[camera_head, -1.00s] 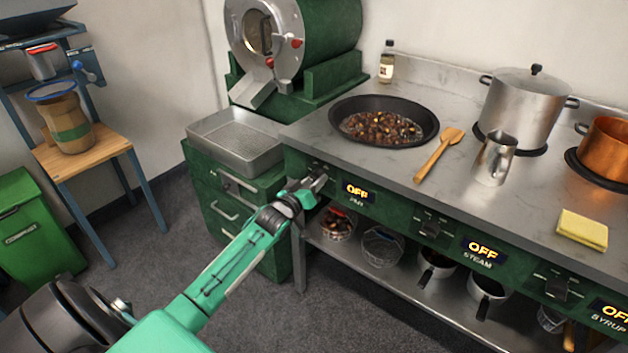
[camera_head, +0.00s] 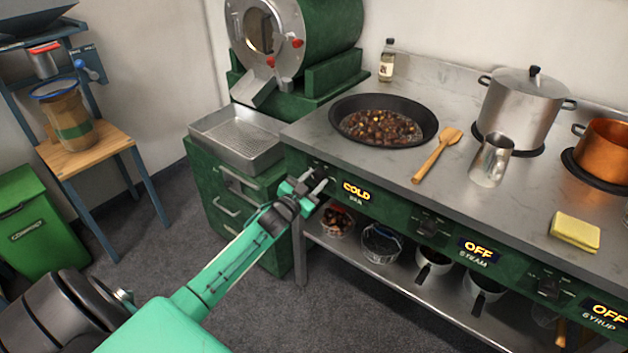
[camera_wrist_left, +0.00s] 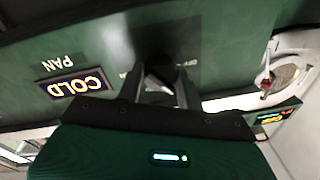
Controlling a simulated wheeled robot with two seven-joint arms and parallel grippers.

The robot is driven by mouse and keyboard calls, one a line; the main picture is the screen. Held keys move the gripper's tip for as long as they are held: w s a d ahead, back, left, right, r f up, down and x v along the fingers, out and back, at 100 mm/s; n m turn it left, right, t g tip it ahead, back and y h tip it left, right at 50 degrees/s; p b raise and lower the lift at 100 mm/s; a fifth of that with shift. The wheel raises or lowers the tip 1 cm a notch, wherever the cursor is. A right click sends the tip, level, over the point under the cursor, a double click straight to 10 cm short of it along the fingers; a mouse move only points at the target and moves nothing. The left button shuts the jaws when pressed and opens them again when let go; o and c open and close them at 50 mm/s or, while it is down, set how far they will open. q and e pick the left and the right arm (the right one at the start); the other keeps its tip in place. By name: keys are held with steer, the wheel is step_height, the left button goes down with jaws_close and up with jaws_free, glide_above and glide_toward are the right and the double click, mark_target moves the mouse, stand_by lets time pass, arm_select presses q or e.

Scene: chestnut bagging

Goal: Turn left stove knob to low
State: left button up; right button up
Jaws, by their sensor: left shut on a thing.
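My left gripper (camera_head: 318,180) is at the left end of the stove's green front panel, shut on the left stove knob (camera_wrist_left: 158,72). The fingers hide most of the knob in the head view; it shows dark between them in the left wrist view. The display beside it (camera_head: 356,191) reads COLD, with PAN below; it also shows upside down in the left wrist view (camera_wrist_left: 75,84). A black pan of chestnuts (camera_head: 384,122) sits on the stove top above this panel. My right gripper is not in view.
The STEAM knob (camera_head: 431,224) and SYRUP knob (camera_head: 548,288) are further right, with their displays reading OFF. A metal tray (camera_head: 237,139) sits on the green cabinet at left. A wooden spoon (camera_head: 437,154), metal jug (camera_head: 491,160), steel pot (camera_head: 522,108) and yellow sponge (camera_head: 574,232) rest on the stove.

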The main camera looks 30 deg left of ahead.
arm_select(q)
steer(key=shift+m, duration=0.5)
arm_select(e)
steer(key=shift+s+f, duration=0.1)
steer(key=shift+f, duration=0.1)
arm_select(q)
steer(key=o, duration=1)
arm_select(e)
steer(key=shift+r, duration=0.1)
arm_select(q)
steer(key=s, duration=0.9)
steer(key=s+f, duration=0.1)
steer(key=s, duration=0.3)
steer(key=shift+s+a, duration=0.25)
steer(key=shift+s, duration=0.15)
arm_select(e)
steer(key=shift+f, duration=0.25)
